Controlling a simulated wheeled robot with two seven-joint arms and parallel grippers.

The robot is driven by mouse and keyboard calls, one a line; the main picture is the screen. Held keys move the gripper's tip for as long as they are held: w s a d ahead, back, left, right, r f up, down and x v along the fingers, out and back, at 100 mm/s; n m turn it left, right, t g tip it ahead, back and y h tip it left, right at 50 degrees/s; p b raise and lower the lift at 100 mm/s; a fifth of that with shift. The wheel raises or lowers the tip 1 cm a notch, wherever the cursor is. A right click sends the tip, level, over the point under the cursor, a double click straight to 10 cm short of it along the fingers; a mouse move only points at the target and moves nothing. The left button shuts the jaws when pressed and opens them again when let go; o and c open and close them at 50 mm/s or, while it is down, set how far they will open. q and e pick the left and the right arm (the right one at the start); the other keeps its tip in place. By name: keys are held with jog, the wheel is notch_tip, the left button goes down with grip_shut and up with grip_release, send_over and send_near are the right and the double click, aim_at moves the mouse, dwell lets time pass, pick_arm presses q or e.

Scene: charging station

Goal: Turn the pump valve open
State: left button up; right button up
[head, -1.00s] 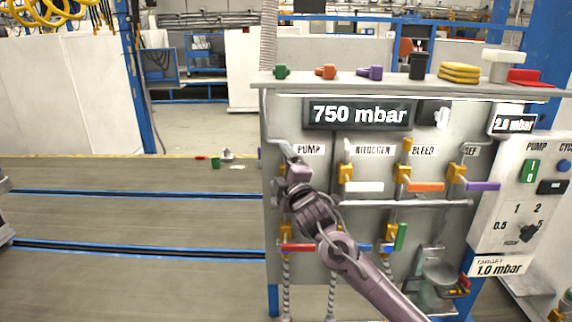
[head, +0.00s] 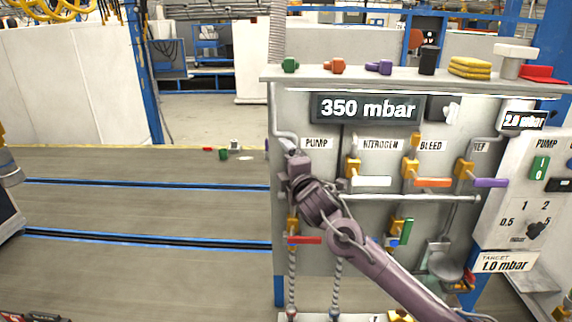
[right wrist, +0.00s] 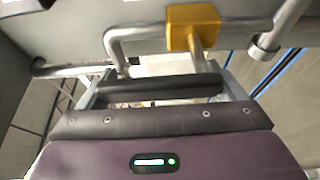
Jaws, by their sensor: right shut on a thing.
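The pump valve is on the left of the panel, under the PUMP label (head: 317,143). In the head view my right gripper (head: 296,160) is at this valve and hides most of it. My right gripper (right wrist: 158,92) is shut on this handle. The handle's exact angle is hard to tell. The pressure display (head: 367,108) reads 350 mbar. My left gripper is not in view.
The nitrogen handle (head: 371,181) is white, the bleed handle (head: 433,183) orange, and another handle (head: 490,183) purple. A red handle (head: 305,240) is below my gripper. A horizontal rail (head: 420,198) crosses the panel. A target card (head: 503,262) reads 1.0 mbar.

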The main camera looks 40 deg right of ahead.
jog(key=o, duration=1.1)
jog(key=shift+f, duration=0.1)
jog(key=shift+o, duration=0.2)
jog(key=b+v, duration=0.3)
jog(key=v, duration=0.4)
jog(key=shift+s, duration=0.35)
jog(key=shift+a, duration=0.1)
